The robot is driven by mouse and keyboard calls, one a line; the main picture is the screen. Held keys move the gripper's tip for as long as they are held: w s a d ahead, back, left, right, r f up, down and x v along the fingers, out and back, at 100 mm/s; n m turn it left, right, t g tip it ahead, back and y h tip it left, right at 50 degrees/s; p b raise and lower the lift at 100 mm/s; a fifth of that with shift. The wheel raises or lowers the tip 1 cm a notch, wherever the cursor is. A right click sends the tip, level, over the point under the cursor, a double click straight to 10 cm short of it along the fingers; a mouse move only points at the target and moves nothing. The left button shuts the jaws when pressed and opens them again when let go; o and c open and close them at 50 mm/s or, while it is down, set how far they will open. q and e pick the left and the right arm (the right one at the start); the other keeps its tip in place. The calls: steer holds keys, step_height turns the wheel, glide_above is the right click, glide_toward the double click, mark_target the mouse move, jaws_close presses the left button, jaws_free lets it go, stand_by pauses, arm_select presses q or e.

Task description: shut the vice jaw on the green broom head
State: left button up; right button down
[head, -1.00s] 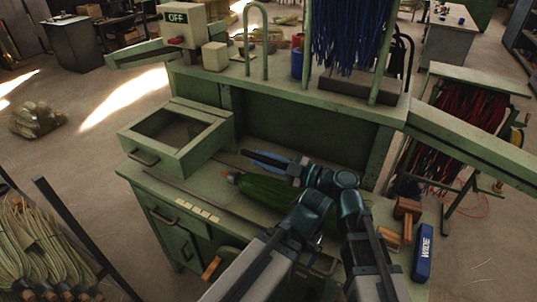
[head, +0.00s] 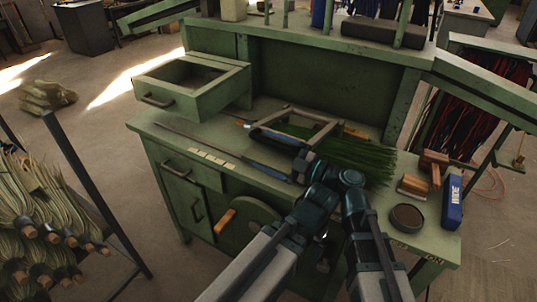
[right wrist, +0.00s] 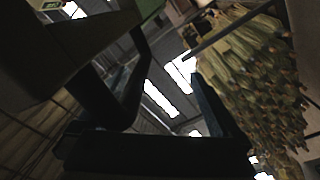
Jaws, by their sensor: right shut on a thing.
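The green broom head (head: 355,162) lies flat on the workbench, its bristles fanned to the right and its handle end at the left. A dark rectangular vice frame (head: 318,119) lies across its middle. A bar with a blue section (head: 268,168) lies along the near side of the frame. My right gripper (head: 303,162) is at the near right corner of the frame, closed on what looks like the vice jaw; my own arm hides the exact contact. My left gripper cannot be made out.
The green workbench (head: 170,140) has an open drawer box (head: 160,98) at its left. Wooden blocks (head: 432,168), a round dark tin (head: 407,217) and a blue box (head: 453,203) stand at the right end. A rack of straw bundles (head: 30,205) stands at lower left.

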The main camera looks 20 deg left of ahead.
arm_select(q)
step_height(320, 180, down, 2)
steer(key=shift+w+f+b, duration=0.1)
steer(key=shift+b, duration=0.25)
arm_select(e)
steer(key=f, duration=0.3)
steer(key=shift+w+d+f+h, duration=0.25)
steer(key=shift+w+f+h, duration=0.05)
steer(key=shift+f+h, duration=0.1)
steer(key=c, duration=1.2)
jaws_free()
steer(key=shift+w+f, duration=0.1)
steer(key=shift+w, duration=0.15)
steer(key=o, duration=0.4)
steer(key=shift+w, duration=0.1)
arm_select(q)
steer(key=shift+w, duration=0.25)
arm_select(e)
steer(key=shift+o, duration=0.2)
steer(key=shift+a+r, duration=0.1)
steer(key=shift+r, duration=0.1)
arm_select(q)
steer(key=shift+r+p, duration=0.2)
steer(key=shift+p, duration=0.1)
arm_select(e)
steer(key=shift+r, duration=0.1)
